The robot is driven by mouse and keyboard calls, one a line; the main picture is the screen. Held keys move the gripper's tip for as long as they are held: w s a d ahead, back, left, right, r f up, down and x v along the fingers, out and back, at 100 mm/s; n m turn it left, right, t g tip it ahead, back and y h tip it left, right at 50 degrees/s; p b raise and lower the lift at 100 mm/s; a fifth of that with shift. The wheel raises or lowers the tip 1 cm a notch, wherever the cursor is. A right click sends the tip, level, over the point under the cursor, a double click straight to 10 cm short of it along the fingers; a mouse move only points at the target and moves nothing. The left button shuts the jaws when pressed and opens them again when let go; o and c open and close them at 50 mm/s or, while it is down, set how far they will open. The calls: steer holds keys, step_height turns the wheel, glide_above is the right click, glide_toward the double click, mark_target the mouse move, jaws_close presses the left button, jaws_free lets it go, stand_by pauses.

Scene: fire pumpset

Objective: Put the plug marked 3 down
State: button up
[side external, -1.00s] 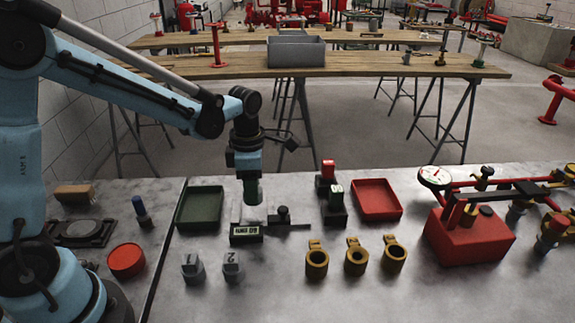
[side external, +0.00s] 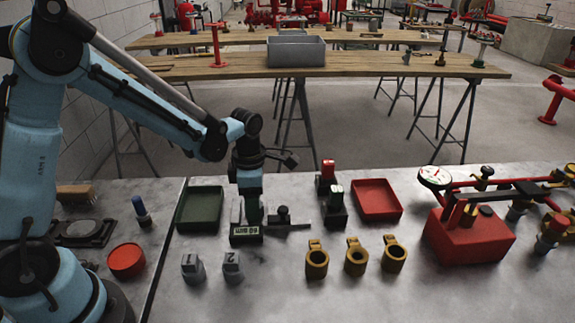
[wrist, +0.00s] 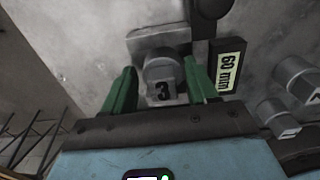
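The plug marked 3 (wrist: 162,78) is grey and sits between the two green fingers of my gripper (wrist: 160,72) in the wrist view. In the side view my gripper (side external: 254,212) points down low over the table, behind the black block labelled 60 mm (side external: 246,231). The plug cannot be made out clearly there. The label also shows just right of the right finger in the wrist view (wrist: 229,68). I cannot tell whether the plug's underside touches the surface below.
Grey plugs 1 (side external: 193,268) and 2 (side external: 232,267) stand in front. Several brass fittings (side external: 355,257) stand to the right. A green tray (side external: 183,222) is left of my gripper, a red tray (side external: 377,200) right. A red pump unit (side external: 468,238) stands far right.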

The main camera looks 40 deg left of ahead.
steer(key=shift+s+d+r, duration=0.15)
steer(key=shift+s+d, duration=0.05)
steer(key=shift+d, duration=0.05)
step_height(320, 180, up, 12)
steer(key=s+m+t, duration=0.3)
steer(key=s+m, duration=0.2)
steer(key=m, duration=0.8)
steer(key=s+m+t, duration=0.4)
steer(key=m, duration=1)
steer(key=shift+s+a+r, duration=0.15)
steer(key=shift+s+r, duration=0.2)
